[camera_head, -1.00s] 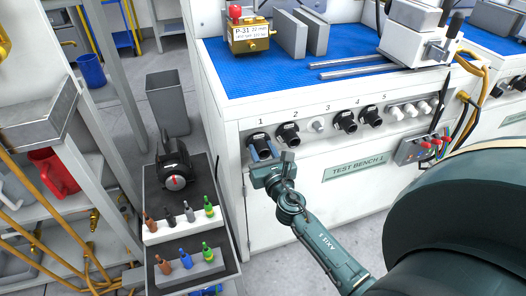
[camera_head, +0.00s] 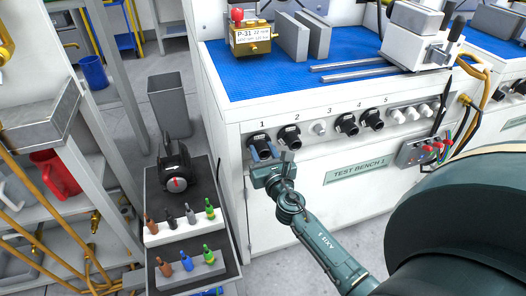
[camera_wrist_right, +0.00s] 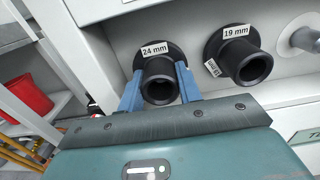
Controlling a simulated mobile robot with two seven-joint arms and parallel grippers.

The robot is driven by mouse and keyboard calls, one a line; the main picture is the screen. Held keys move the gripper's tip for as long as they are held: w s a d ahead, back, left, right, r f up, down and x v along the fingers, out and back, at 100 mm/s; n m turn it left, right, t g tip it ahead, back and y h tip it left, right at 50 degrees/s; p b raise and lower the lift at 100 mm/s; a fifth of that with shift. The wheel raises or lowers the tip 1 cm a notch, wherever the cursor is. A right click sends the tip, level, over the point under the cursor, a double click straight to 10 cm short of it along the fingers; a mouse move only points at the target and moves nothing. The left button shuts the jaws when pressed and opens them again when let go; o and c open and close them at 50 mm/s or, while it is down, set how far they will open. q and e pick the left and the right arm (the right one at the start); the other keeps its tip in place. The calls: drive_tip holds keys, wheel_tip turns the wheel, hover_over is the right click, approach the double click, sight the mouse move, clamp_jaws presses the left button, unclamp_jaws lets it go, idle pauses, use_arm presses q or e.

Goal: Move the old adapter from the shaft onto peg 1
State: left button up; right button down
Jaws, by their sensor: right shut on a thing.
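A black adapter labelled 24 mm (camera_wrist_right: 160,80) sits at peg position 1 on the bench front. In the head view this adapter (camera_head: 257,141) is partly covered by the fingers. My right gripper (camera_head: 264,151) has its blue fingers on either side of the adapter and is shut on it. The adapter's flange is close to the white panel; I cannot tell whether it touches. Peg 1 itself is hidden by the adapter. A 19 mm adapter (camera_wrist_right: 240,60) hangs on peg 2, right of the held one. My left gripper is not in view.
Peg 3 (camera_head: 319,128) is bare. Black adapters hang at positions 4 (camera_head: 346,123) and 5 (camera_head: 372,118). A brass P-31 unit (camera_head: 251,42) stands on the blue mat (camera_head: 290,75) above. A cart (camera_head: 233,262) with a black motor (camera_head: 176,170) stands left of the bench.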

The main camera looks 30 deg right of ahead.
drive_tip(key=shift+w+d+r, duration=0.1)
drive_tip(key=shift+w, duration=0.25)
drive_tip(key=c, duration=0.9)
unclamp_jaws()
drive_tip(key=shift+s, duration=0.15)
drive_tip(key=shift+v, duration=3.9)
